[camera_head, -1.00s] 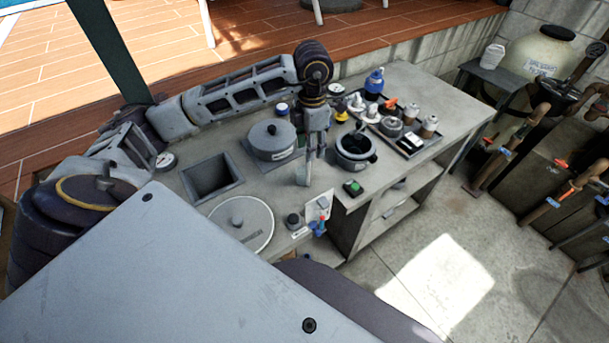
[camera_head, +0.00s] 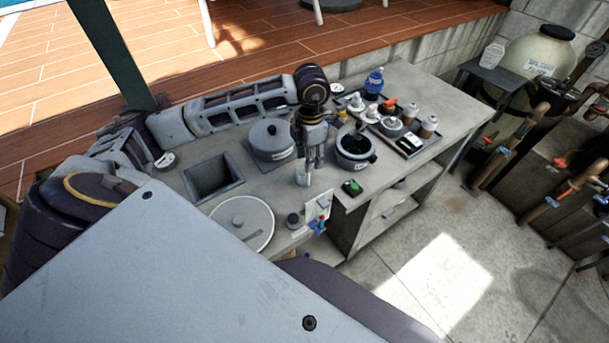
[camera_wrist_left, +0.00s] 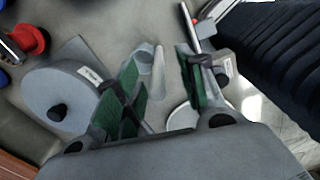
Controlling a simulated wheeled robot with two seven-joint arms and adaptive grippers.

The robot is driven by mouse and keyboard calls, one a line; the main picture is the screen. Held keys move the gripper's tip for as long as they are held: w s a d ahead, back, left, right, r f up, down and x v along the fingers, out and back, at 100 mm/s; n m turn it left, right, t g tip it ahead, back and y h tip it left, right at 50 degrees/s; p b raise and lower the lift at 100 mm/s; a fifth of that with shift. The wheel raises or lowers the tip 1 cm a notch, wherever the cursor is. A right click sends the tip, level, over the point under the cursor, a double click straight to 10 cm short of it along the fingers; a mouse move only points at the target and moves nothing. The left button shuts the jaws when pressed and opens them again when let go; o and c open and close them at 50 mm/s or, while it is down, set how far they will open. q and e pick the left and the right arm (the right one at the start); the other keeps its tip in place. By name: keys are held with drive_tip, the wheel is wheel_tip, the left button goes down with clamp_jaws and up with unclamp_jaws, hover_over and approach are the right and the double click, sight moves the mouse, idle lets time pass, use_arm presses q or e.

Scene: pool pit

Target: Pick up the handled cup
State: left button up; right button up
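The handled cup looks like a small pale grey cup (camera_head: 303,178) on the counter, just below the fingertips of my left gripper (camera_head: 311,165) in the head view. In the left wrist view a pale grey shape, likely the same cup (camera_wrist_left: 157,72), shows between and beyond the fingers. My left gripper (camera_wrist_left: 163,88) is open there, its green-padded fingers apart with a clear gap between them. The fingers do not visibly touch the cup. The cup's handle cannot be made out clearly. My right gripper is not in view.
A lidded grey pot (camera_head: 270,142) stands left of the gripper and a dark open pot (camera_head: 355,152) right of it. A round lid (camera_head: 240,224), a square sink opening (camera_head: 212,178) and a small dark green-topped item (camera_head: 352,187) are near. A tray (camera_head: 412,147) holds several containers.

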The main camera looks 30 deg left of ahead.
use_arm(q)
drive_tip(key=shift+a+f+p, duration=0.2)
drive_tip(key=shift+f+p, duration=0.35)
drive_tip(key=shift+f, duration=1.5)
clamp_jaws()
